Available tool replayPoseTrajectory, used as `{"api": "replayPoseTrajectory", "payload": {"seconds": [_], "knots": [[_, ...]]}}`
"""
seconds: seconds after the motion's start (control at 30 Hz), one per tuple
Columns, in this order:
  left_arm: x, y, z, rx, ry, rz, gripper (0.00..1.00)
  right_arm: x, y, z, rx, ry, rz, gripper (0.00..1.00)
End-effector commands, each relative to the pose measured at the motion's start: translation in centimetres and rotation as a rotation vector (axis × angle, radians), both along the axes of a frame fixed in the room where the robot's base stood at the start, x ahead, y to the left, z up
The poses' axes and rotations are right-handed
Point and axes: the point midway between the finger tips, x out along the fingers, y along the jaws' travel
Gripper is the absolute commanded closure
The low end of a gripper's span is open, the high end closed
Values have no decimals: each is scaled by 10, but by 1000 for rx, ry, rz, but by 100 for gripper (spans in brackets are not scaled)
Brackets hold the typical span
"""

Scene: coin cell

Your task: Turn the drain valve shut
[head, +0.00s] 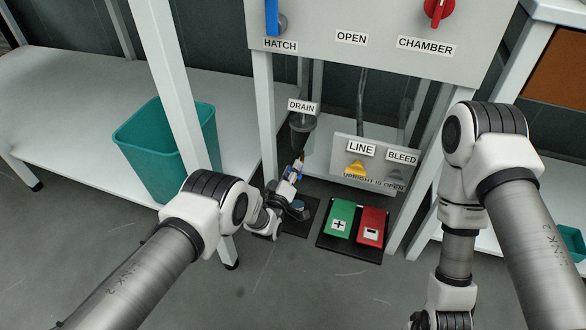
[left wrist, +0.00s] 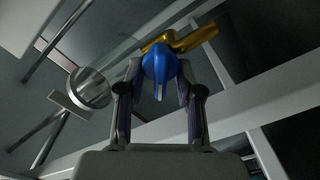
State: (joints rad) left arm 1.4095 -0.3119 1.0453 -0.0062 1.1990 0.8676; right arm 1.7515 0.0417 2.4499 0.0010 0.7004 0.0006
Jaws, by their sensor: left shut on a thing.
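The drain valve is a small brass body (head: 300,161) with a blue handle, below the grey fitting under the DRAIN label (head: 301,107). My left gripper (head: 292,178) reaches it from below, near the floor. In the left wrist view the blue handle (left wrist: 158,66) sits between the two fingers (left wrist: 160,88), which are shut on it. The brass body (left wrist: 190,40) shows beyond the handle, running toward the upper right. The fingers partly hide the handle, so its exact angle is hard to tell. My right gripper is out of view.
A panel with a yellow LINE handle (head: 356,169) and a grey BLEED handle (head: 397,175) stands to the right. Green (head: 340,218) and red (head: 371,225) pedals lie on the floor. A teal bin (head: 165,150) and a white frame leg (head: 265,120) stand left of the valve.

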Motion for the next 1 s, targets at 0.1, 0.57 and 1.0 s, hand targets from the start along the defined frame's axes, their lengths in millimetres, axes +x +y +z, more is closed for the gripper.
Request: {"api": "replayPoseTrajectory", "payload": {"seconds": [0.1,0.57,1.0], "knots": [[-1,1,-2,-101,36,0,99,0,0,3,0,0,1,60],[0,2,-7,-476,159,-1,99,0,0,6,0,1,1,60],[0,2,-9,-630,208,-1,99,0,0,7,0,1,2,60]]}}
